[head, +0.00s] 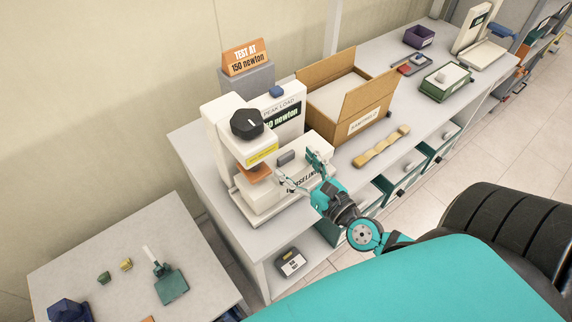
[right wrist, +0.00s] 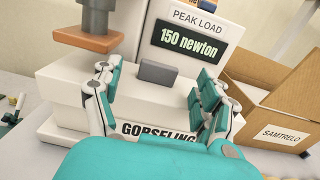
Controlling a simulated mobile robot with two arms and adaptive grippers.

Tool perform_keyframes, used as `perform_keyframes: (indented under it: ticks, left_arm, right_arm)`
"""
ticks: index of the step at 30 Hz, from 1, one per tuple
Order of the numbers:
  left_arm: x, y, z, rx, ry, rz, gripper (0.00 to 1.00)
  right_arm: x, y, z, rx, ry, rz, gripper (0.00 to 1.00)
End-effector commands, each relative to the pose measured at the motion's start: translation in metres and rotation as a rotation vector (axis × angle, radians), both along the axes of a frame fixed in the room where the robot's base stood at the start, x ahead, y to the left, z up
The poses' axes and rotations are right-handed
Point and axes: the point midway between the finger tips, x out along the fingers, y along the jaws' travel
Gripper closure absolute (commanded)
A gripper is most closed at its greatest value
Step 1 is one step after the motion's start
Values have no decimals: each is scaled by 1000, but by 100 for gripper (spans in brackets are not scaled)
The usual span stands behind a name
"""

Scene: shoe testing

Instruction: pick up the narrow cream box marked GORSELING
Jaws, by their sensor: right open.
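The narrow cream box (head: 303,153) sits at the foot of the test machine, with a grey block (head: 286,157) on its top. In the right wrist view the box (right wrist: 150,105) carries the black letters GORSELING on its near side, partly covered by my gripper. The grey block (right wrist: 158,72) stands up between my fingers in that picture. My right gripper (head: 301,169) is open, its teal fingers spread at the near side of the box; it also shows in the right wrist view (right wrist: 155,98). Whether the fingers touch the box I cannot tell. My left gripper is not in view.
The test machine (head: 223,130) has a dark knob, an orange pad and a display reading 150 newton. An open carton (head: 376,113) stands to the right, with a tan strap-like piece (head: 382,147) in front. A low table (head: 110,245) holds small items at lower left.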

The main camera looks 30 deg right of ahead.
Motion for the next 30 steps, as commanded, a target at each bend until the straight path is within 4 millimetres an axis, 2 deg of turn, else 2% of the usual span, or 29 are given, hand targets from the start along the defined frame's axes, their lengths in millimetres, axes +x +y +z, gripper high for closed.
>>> perform_keyframes:
  ticks: [3, 9, 17, 30]
  left_arm:
    - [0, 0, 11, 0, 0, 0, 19]
    - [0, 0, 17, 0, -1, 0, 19]
    - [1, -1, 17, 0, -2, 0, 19]
    - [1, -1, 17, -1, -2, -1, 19]
  right_arm:
    - [19, 1, 5, 2, -5, -2, 25]
    - [41, 4, 3, 0, -2, 0, 25]
    - [44, 4, 1, 0, -1, 0, 25]
    - [43, 4, 1, 0, -1, 0, 81]
